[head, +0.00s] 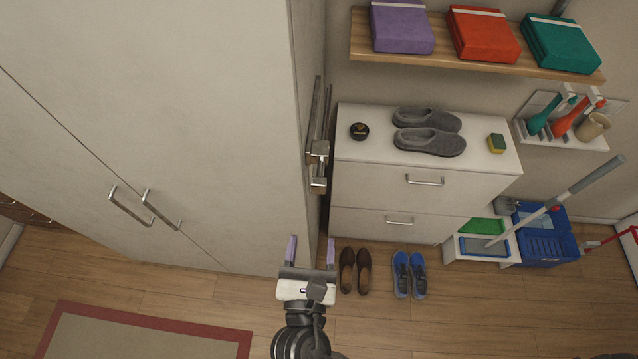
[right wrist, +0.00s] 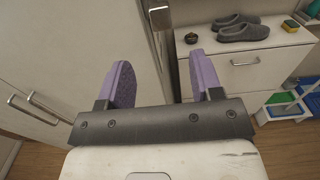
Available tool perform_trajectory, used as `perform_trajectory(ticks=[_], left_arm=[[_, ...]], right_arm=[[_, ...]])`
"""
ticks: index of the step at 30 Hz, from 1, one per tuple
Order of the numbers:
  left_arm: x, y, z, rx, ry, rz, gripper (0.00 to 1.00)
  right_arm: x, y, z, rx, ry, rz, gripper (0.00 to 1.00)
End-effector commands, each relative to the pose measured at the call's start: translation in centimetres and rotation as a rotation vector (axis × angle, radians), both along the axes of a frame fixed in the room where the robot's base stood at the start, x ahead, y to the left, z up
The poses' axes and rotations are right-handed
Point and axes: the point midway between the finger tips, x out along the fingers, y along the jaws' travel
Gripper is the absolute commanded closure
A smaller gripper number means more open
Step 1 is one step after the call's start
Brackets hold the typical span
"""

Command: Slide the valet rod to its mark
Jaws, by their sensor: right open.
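What looks like the valet rod (head: 318,165) is metal hardware on the narrow side of the tall white wardrobe, with a bracket or block at its lower end. In the right wrist view, metal hardware (right wrist: 160,18) shows at the top, beyond the gap between my fingers. My right gripper (head: 311,243) has purple finger pads, is open and empty, and is apart from the hardware, below it in the head view. I cannot make out the mark. My left gripper is not in view.
The white wardrobe (head: 180,110) has two bar handles. A white drawer cabinet (head: 385,185) with grey slippers (head: 430,140) stands to the right. Brown shoes (head: 355,270) and blue shoes (head: 410,274) lie on the floor. A blue bucket (head: 548,240) is farther right. A rug (head: 140,335) lies front left.

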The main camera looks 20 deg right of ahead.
Motion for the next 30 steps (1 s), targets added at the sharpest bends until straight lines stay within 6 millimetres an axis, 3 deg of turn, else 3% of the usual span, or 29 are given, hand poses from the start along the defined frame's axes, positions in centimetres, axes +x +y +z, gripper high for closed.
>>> perform_trajectory(ticks=[18,30], left_arm=[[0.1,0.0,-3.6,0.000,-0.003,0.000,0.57],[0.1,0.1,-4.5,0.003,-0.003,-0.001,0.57]], right_arm=[[9.1,-5.0,-0.2,0.001,-0.004,-0.001,0.40],[11.4,-6.3,-0.1,0.002,-0.001,0.001,0.40]])
